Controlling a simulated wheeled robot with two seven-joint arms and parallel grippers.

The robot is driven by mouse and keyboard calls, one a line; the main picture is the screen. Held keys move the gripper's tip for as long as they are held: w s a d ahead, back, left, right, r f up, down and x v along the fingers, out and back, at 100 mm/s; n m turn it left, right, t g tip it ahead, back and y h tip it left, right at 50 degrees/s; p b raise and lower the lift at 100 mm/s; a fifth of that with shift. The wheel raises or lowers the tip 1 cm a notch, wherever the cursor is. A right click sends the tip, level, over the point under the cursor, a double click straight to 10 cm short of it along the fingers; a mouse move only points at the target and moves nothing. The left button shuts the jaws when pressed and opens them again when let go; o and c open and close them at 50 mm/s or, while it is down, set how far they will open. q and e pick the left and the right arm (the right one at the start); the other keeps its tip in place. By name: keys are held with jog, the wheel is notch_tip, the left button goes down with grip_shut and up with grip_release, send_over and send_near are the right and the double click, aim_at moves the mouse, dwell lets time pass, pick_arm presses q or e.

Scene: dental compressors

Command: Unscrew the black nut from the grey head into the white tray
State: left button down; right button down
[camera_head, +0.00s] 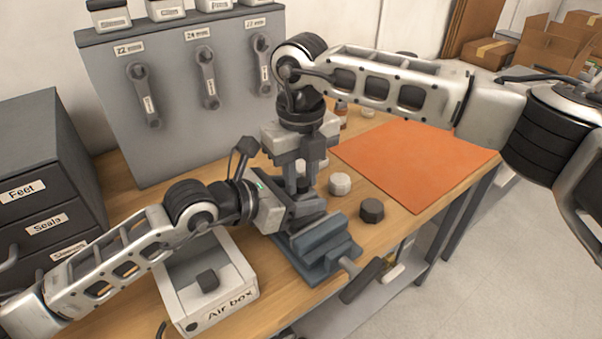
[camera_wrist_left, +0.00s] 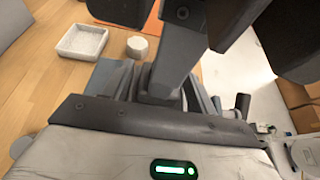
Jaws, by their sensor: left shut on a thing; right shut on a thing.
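My left gripper (camera_head: 303,208) reaches in from the left, low over the blue-grey vise (camera_head: 322,252), and is shut on the grey head (camera_wrist_left: 165,80), which is mostly hidden in the head view. My right gripper (camera_head: 302,182) points straight down just above it and is shut; its fingers hide the black nut between them. The two grippers are very close together. The white tray (camera_wrist_left: 82,41) shows at upper left in the left wrist view, apart from the grippers and with no nut visible in it. In the head view it is largely hidden behind my right gripper.
A black hexagonal piece (camera_head: 371,210) and a whitish round piece (camera_head: 340,184) lie right of the vise. An orange mat (camera_head: 415,160) is clear. The vise handle (camera_head: 362,281) juts forward. A grey tool panel (camera_head: 180,130) stands behind.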

jog(key=c, duration=1.1)
grip_release()
jog(key=shift+c, duration=0.2)
jog(key=shift+r, duration=0.1)
notch_tip(320, 180, up, 4)
jog(key=shift+r, duration=0.25)
jog(key=shift+c, duration=0.5)
notch_tip(320, 180, up, 3)
jog(key=m, duration=0.3)
jog(key=shift+m, duration=0.3)
jog(key=shift+f, duration=3.9)
